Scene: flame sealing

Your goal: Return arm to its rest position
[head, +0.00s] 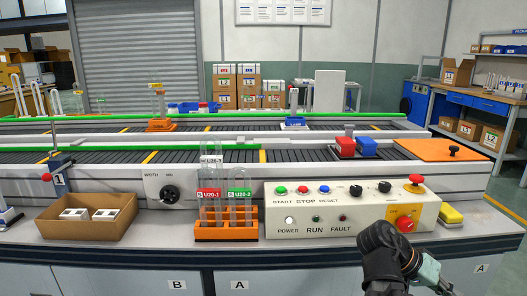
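My arm (385,255) shows as a dark, rounded link at the bottom right, in front of the control panel's right end. A dark part with a grey-green piece (432,272) sits at its right and runs off the bottom edge. I cannot make out two fingertips or any held thing there. An orange rack (226,230) stands on the counter left of the panel, well left of my arm. It holds upright clear tubes, one with a red label U20-1 (209,194) and one with a green label U20-2 (240,194); another tube stands behind them.
The control panel (345,224) has a red stop button (405,225) close to my arm. A cardboard box (87,228) with white pieces stands left. A conveyor (110,155) runs behind. The counter's right end is mostly clear.

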